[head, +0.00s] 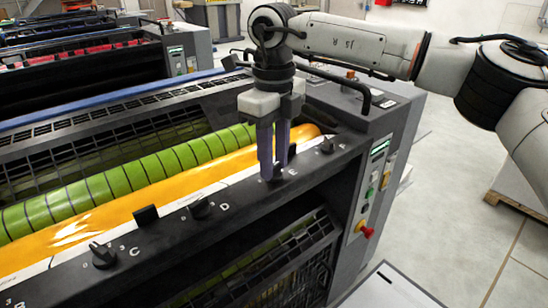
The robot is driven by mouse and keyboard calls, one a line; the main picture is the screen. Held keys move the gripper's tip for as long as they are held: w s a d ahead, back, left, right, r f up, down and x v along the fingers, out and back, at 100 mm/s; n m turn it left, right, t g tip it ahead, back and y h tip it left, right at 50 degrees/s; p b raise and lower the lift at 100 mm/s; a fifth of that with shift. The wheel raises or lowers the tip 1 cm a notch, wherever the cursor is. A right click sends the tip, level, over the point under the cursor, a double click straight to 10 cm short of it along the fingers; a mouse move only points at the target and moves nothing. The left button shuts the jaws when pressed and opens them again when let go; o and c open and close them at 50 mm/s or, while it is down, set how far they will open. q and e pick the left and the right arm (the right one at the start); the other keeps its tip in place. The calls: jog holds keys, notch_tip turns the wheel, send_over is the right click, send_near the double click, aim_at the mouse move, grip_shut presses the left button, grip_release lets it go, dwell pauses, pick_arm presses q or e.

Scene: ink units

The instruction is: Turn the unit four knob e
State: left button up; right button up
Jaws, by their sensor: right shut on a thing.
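Knob e sits on the dark front rail (235,207) near the letter E, mostly hidden by my right gripper. My right gripper (271,172) points straight down, and its purple-grey fingers are shut on knob e. Black knob D (199,208) is on the rail to the left, and black knob C (103,255) is farther left. Another small black knob (327,145) is on the rail to the right of the gripper. My left gripper is not in view.
Behind the rail lie an orange-yellow roller (110,219) and a green ribbed roller (125,178). The side panel has a red knob (364,229) and buttons.

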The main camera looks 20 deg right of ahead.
dwell(0.4)
jog(key=o, duration=1)
jog(key=shift+o, duration=0.2)
notch_tip(320, 180, up, 10)
jog(key=shift+r, duration=0.2)
